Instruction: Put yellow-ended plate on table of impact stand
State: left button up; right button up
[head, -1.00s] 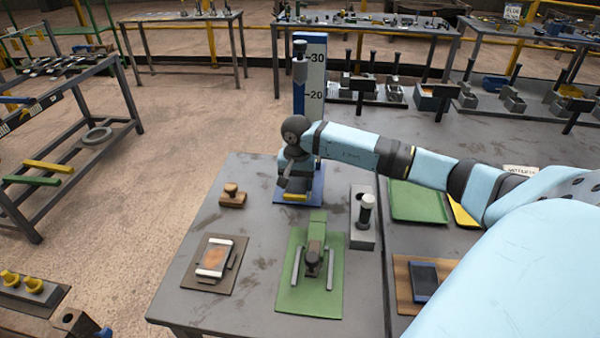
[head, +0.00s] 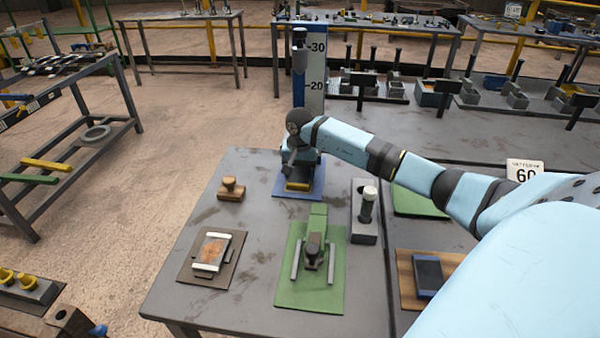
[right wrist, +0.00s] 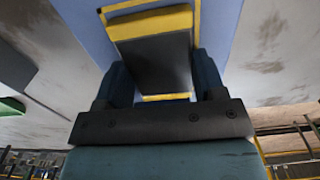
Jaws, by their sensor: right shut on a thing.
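The impact stand (head: 314,95) is a tall blue-and-white scale board marked 20 and 30, with a dark weight (head: 299,52) high in front of it and a blue base (head: 283,192) on the table. My right gripper (head: 291,172) is low over that base, shut on the yellow-ended plate (head: 297,187). In the right wrist view the dark plate (right wrist: 155,62) with yellow ends lies between the two fingers (right wrist: 159,78), over the blue base. The stand's own table is hidden by my gripper, and I cannot tell whether the plate touches it. My left gripper is not in view.
A wooden-handled stamp (head: 231,188), a white-ended plate on a brown mat (head: 228,257), a green mat with a fixture (head: 309,290) and a grey block with a post (head: 364,212) stand around the base. The grey tabletop between them is clear.

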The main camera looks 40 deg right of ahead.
aim_at(300, 175)
jog(key=shift+f, duration=0.1)
jog(key=o, duration=1.4)
notch_tip(300, 175, up, 8)
jog(key=shift+f, duration=0.1)
